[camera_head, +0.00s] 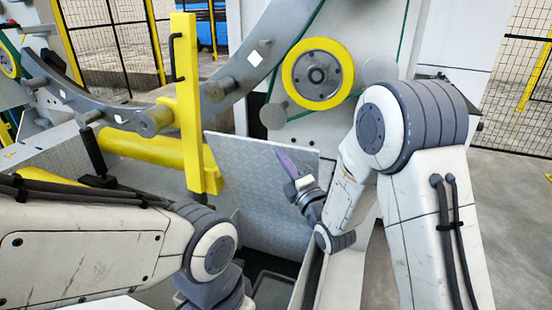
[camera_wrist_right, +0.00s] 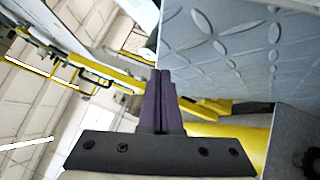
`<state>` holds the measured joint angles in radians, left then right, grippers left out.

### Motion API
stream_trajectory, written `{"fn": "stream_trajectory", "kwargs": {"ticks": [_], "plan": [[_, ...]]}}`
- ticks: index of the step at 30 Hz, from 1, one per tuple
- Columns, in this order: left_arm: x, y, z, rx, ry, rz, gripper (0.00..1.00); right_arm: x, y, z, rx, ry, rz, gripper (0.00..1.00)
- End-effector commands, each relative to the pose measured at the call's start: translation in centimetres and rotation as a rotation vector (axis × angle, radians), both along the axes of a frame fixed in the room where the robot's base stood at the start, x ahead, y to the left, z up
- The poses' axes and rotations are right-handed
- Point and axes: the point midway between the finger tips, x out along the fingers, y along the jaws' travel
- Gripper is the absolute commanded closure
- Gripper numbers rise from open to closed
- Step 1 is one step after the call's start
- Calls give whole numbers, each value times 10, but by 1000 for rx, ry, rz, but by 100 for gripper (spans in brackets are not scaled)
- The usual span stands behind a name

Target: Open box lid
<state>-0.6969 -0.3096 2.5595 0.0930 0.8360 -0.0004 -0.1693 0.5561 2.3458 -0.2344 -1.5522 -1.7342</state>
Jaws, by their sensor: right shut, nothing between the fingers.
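The box lid (camera_head: 245,190) is a grey diamond-plate panel standing raised and steeply tilted in the middle of the head view. Below it, a dark opening (camera_head: 272,292) shows between light rims. My right gripper (camera_head: 282,155) has purple fingers and overlaps the lid's upper right part in the head view. In the right wrist view its fingers (camera_wrist_right: 162,78) are together with nothing between them, and the patterned lid (camera_wrist_right: 235,50) is close on their right. I cannot tell whether they touch it. My left arm comes in at lower left, its gripper out of frame.
A yellow upright bar (camera_head: 187,100) with a black handle stands left of the lid. A yellow roller (camera_head: 140,148) lies beside it. A large grey ring (camera_head: 240,75) and a yellow-rimmed wheel (camera_head: 318,74) are behind. Bare floor (camera_head: 515,220) shows at right.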

Motion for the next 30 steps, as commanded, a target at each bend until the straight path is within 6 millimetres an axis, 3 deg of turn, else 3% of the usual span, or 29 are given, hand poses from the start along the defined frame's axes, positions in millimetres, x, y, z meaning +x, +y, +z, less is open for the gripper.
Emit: {"fn": "stream_trajectory", "kwargs": {"ticks": [17,24,30], "plan": [[0,0,11,1,1,0,100,9,2,7,6,13,11,100],[0,0,46,0,0,0,100,64,-23,31,62,142,7,100],[0,0,63,0,0,0,100,109,-42,35,108,257,8,100]]}}
